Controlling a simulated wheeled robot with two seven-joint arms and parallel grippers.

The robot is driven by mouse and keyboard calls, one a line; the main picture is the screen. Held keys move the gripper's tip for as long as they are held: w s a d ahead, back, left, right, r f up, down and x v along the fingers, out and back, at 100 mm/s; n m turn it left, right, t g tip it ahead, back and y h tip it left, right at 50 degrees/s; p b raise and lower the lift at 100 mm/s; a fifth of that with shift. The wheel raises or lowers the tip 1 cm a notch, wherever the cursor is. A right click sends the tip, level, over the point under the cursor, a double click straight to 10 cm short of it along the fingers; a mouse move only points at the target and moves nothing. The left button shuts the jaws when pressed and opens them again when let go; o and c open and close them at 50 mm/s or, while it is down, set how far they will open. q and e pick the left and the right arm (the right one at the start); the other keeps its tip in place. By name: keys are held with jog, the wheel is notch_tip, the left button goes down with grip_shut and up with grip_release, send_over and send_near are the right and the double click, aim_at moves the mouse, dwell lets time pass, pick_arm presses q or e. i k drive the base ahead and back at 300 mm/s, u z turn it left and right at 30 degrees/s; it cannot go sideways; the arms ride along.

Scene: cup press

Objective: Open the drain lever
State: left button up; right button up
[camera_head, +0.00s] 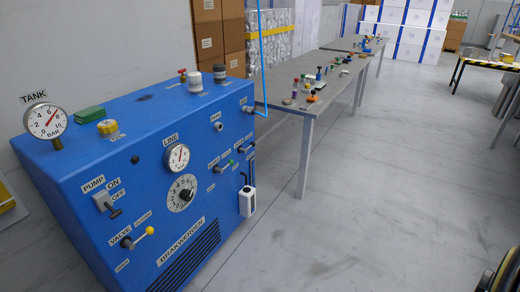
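A blue machine (100,160) labelled BRAKWERDEN stands at the left. Several controls are on its sloped front. A small green-tipped lever (226,164) sits at the right of the panel, with small labels around it too small to read, so I cannot confirm which lever is the drain lever. A yellow-knobbed lever (140,237) labelled VALVE is at the lower left of the panel, its knob up and to the right, towards the CLOSED label. Neither of my grippers is in view.
A tank gauge (46,121), a line gauge (177,157) and a pump switch (107,204) are on the machine. A white container (247,202) hangs at its right side. A grey table (290,104) with small items stands behind. The floor (350,220) at right is mostly clear.

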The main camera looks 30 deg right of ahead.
aim_at(252, 144)
jog(key=z, duration=0.9)
jog(key=k, duration=1.15)
jog(key=z, duration=1.3)
jog(key=i, duration=2.55)
jog(key=u, duration=0.95)
